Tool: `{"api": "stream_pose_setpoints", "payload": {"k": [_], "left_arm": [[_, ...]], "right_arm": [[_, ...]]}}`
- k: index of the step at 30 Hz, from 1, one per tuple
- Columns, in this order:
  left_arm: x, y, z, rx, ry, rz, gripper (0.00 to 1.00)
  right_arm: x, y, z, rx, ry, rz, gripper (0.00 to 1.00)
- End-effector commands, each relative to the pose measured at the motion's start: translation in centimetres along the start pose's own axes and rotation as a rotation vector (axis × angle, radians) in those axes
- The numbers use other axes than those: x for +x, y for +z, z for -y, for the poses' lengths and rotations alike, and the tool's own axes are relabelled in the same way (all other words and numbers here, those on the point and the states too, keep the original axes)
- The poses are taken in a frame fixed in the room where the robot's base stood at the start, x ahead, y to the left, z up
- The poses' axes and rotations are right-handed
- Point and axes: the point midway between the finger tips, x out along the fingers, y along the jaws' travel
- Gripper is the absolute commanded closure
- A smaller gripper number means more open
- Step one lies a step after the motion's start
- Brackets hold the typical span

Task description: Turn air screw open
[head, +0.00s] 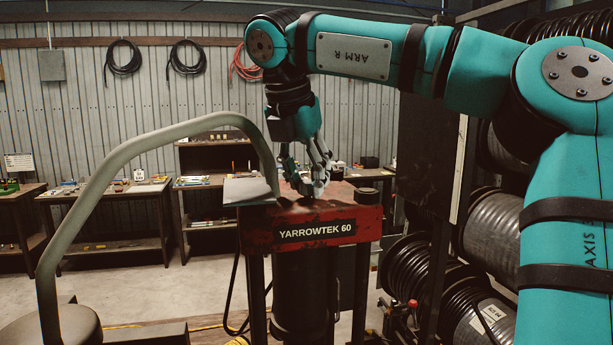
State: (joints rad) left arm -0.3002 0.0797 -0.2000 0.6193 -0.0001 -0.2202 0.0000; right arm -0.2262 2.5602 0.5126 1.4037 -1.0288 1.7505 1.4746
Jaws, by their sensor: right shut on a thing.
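The red machine labelled YARROWTEK 60 (316,230) stands in the middle of the head view. My right gripper (311,186) points down at its top, coming from above with my arm reaching in from the right. The fingers are shut on a small part at the machine's top, which I take to be the air screw. The fingers hide most of it, so how far it is turned cannot be told. My left gripper is not in view.
A thick grey-green curved tube (150,140) arches up on the left and comes down beside the machine top. Hose reels (440,275) stand at right; workbenches (105,190) line the back wall.

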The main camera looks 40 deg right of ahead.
Motion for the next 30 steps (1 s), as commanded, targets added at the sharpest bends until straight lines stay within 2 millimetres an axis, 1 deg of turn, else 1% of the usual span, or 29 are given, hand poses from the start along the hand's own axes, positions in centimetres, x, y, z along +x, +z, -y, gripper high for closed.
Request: {"api": "stream_pose_setpoints", "payload": {"k": [9,21,22,27,30], "left_arm": [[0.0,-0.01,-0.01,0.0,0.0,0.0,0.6],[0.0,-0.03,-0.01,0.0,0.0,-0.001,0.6],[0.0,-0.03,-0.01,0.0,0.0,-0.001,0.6],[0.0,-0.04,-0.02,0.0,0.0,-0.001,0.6],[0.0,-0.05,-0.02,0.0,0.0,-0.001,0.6]], "right_arm": [[0.05,0.01,-0.05,0.069,-0.028,-0.002,1.0],[0.08,-0.01,-0.02,0.073,-0.032,-0.002,1.0],[0.09,-0.01,-0.02,0.073,-0.032,-0.002,0.67],[0.07,-0.01,-0.02,0.073,-0.031,-0.002,0.46],[0.06,-0.01,-0.02,0.072,-0.031,-0.002,0.46]]}}
